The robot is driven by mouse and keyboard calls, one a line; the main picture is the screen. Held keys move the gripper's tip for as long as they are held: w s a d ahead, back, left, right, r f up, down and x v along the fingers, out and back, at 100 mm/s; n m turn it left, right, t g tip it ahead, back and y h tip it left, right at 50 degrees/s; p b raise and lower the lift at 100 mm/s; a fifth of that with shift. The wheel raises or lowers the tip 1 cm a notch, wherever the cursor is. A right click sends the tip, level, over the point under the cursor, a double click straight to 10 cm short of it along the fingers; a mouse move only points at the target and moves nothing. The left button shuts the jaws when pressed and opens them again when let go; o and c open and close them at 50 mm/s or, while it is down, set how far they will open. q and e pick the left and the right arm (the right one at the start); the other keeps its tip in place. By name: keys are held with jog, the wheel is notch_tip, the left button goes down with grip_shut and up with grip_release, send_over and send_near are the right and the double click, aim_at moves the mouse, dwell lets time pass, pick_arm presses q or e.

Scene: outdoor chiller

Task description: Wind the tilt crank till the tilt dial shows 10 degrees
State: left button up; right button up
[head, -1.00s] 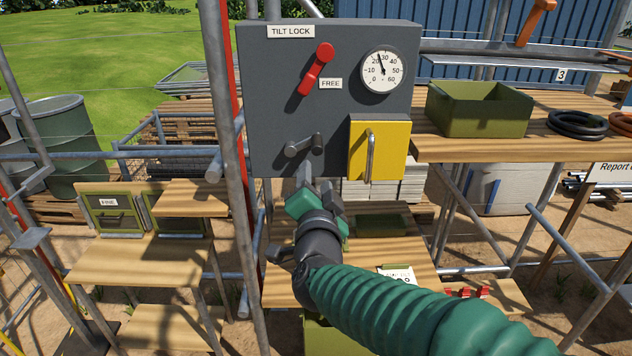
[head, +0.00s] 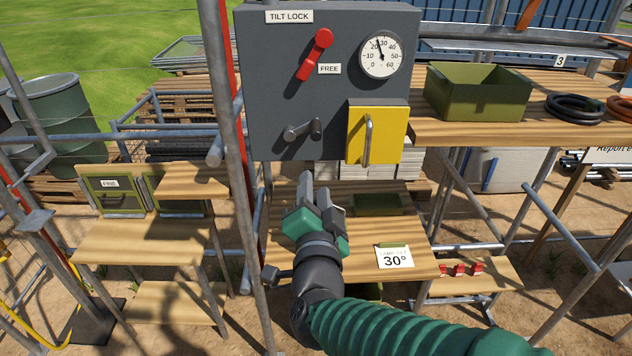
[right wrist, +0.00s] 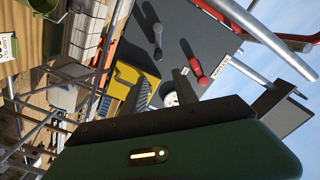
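The tilt crank (head: 302,130) is a grey arm with a stubby handle on the dark panel (head: 265,80). It also shows in the right wrist view (right wrist: 154,32). The tilt dial (head: 381,58) is white, and its needle points slightly left of straight up, between 20 and 30. The red tilt lock lever (head: 316,55) slants, its lower end beside the FREE label (head: 330,69). My right gripper (head: 314,190) is below the crank, apart from it, fingers spread and empty. In the right wrist view its fingers (right wrist: 158,92) stand apart. My left gripper is out of view.
A yellow box with a grey handle (head: 367,135) sits right of the crank. A scaffold pole (head: 229,140) stands left of the panel. A card reading 30° (head: 394,258) is on the bench below. A green crate (head: 477,92) stands on the right shelf.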

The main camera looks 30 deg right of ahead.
jog(key=w+d+f+m+b, duration=0.1)
jog(key=m+b, duration=0.1)
jog(key=w+d+f+m+t+b, duration=0.1)
jog(key=d+m+b, duration=0.1)
jog(key=m+b, duration=0.1)
jog(key=w+d+f+m+t+b, duration=0.1)
jog(key=d+m+b, duration=0.1)
jog(key=m, duration=0.1)
jog(key=shift+w+d, duration=0.1)
jog(key=shift+w, duration=0.25)
grip_shut()
jog(key=w+d+f+m+t+y+b, duration=0.1)
jog(key=w+d+f+m+b, duration=0.2)
jog(key=d+f+m+b, duration=0.3)
jog(key=w+d+r+m+p, duration=0.2)
jog(key=w+r+p, duration=0.4)
jog(key=w, duration=0.3)
jog(key=shift+w+r+y+p, duration=0.15)
jog(key=shift+w+y+p, duration=0.15)
jog(key=shift+p, duration=0.25)
jog(key=shift+w+d, duration=0.15)
jog(key=shift+d, duration=0.05)
jog(key=shift+d+r+n, duration=0.1)
jog(key=shift+r+n, duration=0.1)
jog(key=shift+n, duration=0.1)
jog(key=shift+r+n, duration=0.3)
